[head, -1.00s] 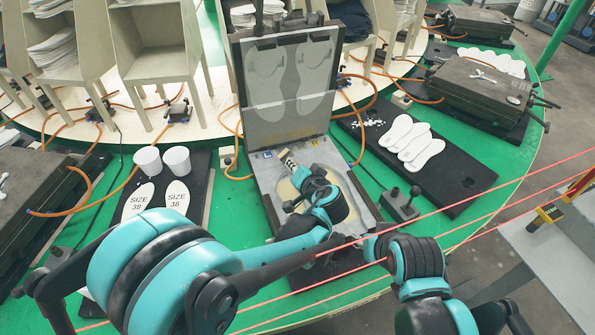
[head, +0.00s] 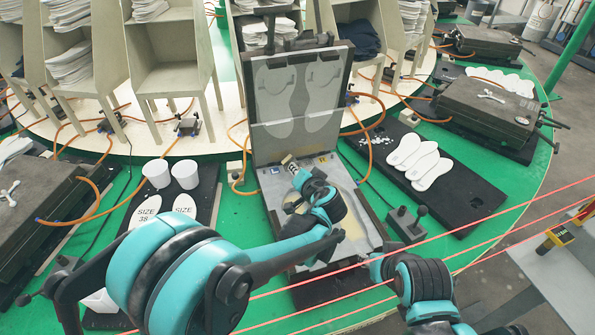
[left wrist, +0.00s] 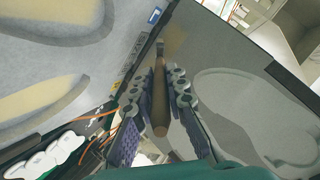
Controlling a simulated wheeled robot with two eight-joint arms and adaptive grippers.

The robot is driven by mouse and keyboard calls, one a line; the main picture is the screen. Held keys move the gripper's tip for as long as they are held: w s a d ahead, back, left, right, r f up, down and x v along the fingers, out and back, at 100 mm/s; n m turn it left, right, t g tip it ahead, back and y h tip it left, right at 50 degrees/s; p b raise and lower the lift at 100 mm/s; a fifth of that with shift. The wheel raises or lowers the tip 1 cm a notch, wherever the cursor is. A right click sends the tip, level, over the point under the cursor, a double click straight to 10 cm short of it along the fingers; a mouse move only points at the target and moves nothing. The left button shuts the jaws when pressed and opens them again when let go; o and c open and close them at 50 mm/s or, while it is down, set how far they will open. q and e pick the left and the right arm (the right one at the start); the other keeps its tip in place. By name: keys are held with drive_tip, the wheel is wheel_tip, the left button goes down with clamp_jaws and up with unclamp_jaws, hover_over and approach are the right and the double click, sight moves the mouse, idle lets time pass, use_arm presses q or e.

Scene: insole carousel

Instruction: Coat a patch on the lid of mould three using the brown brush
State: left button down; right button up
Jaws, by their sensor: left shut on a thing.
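The brush (left wrist: 160,95) has a brown handle and shows in the left wrist view between the fingers of my left gripper (left wrist: 164,85), which is shut on it. Its far end points up the picture, over the grey lid. In the head view, the lid (head: 300,131) of the middle mould stands open, with insole shapes on its inner face. My left gripper (head: 300,180) is over the mould base (head: 372,225), and the brush tip (head: 289,161) is near the lid's lower edge. I cannot tell whether it touches.
White insoles (head: 418,161) lie on a black board to the right of the mould. Two white cups (head: 185,175) and size-38 insoles stand to the left. Closed moulds (head: 487,107) sit on both sides. Orange hoses and a lever box (head: 408,222) are close by.

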use_arm(q)
drive_tip(key=shift+w+a+r, duration=0.1)
drive_tip(key=shift+w+a, duration=0.05)
drive_tip(key=shift+w, duration=0.35)
idle(0.4)
idle(1.4)
drive_tip(key=shift+s, duration=0.1)
drive_tip(key=shift+s+d+f+b, duration=0.15)
drive_tip(key=shift+s+d, duration=0.15)
drive_tip(key=shift+s, duration=0.6)
drive_tip(key=shift+s+d+f+b, duration=0.1)
drive_tip(key=shift+s+d, duration=0.2)
drive_tip(key=shift+s, duration=0.65)
drive_tip(key=shift+s+d+f+b, duration=0.15)
drive_tip(key=shift+s+d, duration=0.15)
drive_tip(key=shift+s, duration=0.6)
